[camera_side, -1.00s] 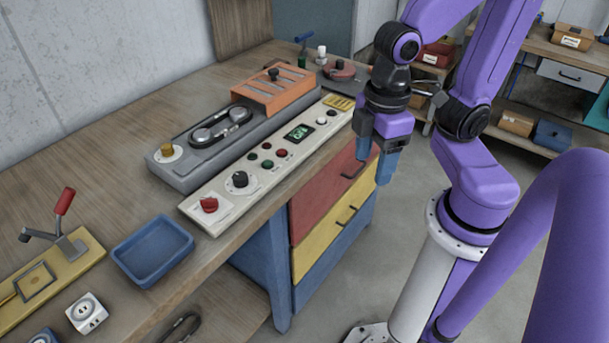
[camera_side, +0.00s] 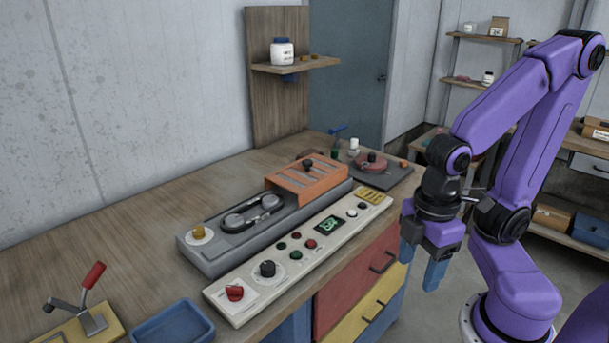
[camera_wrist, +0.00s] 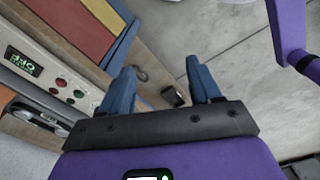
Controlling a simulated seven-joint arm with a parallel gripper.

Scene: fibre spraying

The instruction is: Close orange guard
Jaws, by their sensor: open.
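The orange guard (camera_side: 312,181) is a slotted cover with a dark knob on top. It sits at the far end of the grey machine bed (camera_side: 215,250). The belt and pulleys (camera_side: 253,212) beside it are uncovered. My gripper (camera_side: 423,266) hangs in front of the bench, to the right of the guard and apart from it. Its blue fingers point down, open and empty. In the wrist view my gripper (camera_wrist: 163,88) shows spread fingers over the floor and bench edge.
A cream control panel (camera_side: 295,260) with knobs, buttons and a green display lies along the bench front. A round red device (camera_side: 371,163) stands behind the guard. A blue tray (camera_side: 172,326) and a red-handled clamp (camera_side: 92,285) are at the near left. Drawers (camera_side: 362,285) are below.

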